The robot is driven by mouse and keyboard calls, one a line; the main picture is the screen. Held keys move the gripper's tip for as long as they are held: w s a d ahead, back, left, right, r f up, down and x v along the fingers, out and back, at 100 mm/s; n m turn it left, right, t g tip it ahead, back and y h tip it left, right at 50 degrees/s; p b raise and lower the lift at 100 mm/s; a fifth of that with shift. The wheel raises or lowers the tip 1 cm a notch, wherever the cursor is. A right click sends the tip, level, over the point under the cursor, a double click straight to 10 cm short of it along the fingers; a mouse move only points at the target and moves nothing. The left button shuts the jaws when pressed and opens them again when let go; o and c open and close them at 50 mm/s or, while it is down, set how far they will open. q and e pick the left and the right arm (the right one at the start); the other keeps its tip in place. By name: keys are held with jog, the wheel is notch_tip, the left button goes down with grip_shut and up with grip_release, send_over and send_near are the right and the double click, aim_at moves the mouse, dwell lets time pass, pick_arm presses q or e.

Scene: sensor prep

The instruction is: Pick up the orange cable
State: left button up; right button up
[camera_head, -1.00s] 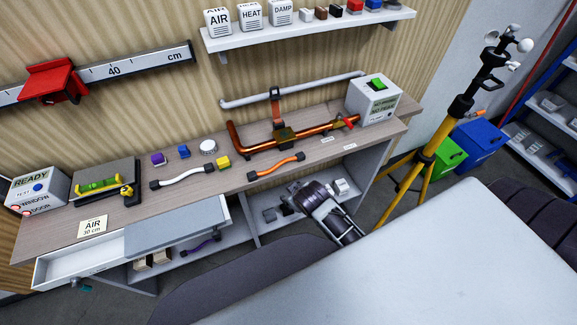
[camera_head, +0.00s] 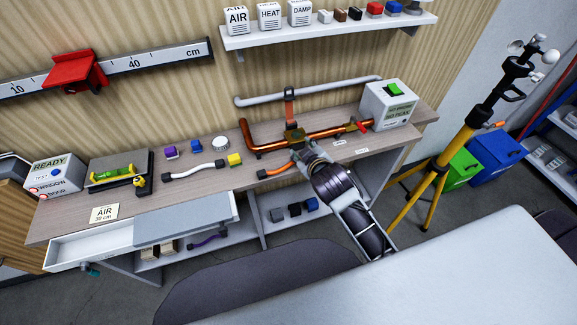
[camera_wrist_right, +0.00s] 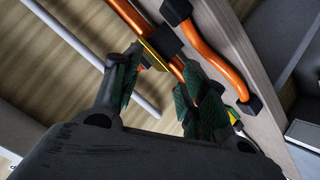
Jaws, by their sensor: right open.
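The orange cable (camera_head: 277,172) has black end plugs and lies on the wooden bench below the copper pipe. In the head view its right part is hidden behind my right gripper (camera_head: 303,152). The cable shows whole in the wrist view (camera_wrist_right: 216,52), right of the fingers and not between them. My right gripper (camera_wrist_right: 160,70) is open with nothing held; its fingers point toward the copper pipe and the bench. I cannot tell its exact height above the bench. My left gripper is out of view.
The copper pipe (camera_head: 263,147) with its valve stands just behind the cable. A white cable (camera_head: 195,171) and a yellow block (camera_head: 235,160) lie to the left. A white box with a green switch (camera_head: 390,105) stands right. An open drawer (camera_head: 90,247) juts out at front left.

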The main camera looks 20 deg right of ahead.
jog(key=w+a+r+n+t+y, duration=0.35)
jog(key=a+r+n, duration=0.25)
jog(key=r, duration=0.5)
jog(key=w+a+r+n+t+y, duration=0.3)
jog(key=a+r+n+t+y, duration=0.25)
jog(key=r, duration=0.55)
jog(key=s+a+r+n+g+y, duration=0.2)
jog(key=s+a+n+g+y, duration=0.35)
jog(key=n, duration=0.75)
jog(key=s+a+r+n+g+y, duration=0.25)
jog(key=a+n+g+y, duration=0.45)
jog(key=a+n+g, duration=0.4)
jog(key=s+d+f+n+g+h, duration=0.1)
jog(key=d+f+n+g+h, duration=0.15)
jog(key=f+n+h, duration=0.45)
jog(key=s+d+f+n+g+h, duration=0.1)
jog(key=s+f+n+g+h, duration=0.15)
jog(key=f+n, duration=0.4)
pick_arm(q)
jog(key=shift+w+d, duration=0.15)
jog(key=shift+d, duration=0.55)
pick_arm(e)
jog(key=w+d+f+h, duration=0.2)
jog(key=d+h, duration=0.3)
jog(key=d, duration=0.5)
jog(key=w+d+f+h, duration=0.3)
jog(key=w+d+h, duration=0.2)
jog(key=d, duration=0.5)
jog(key=shift+f+h, duration=0.2)
jog(key=shift+h, duration=0.4)
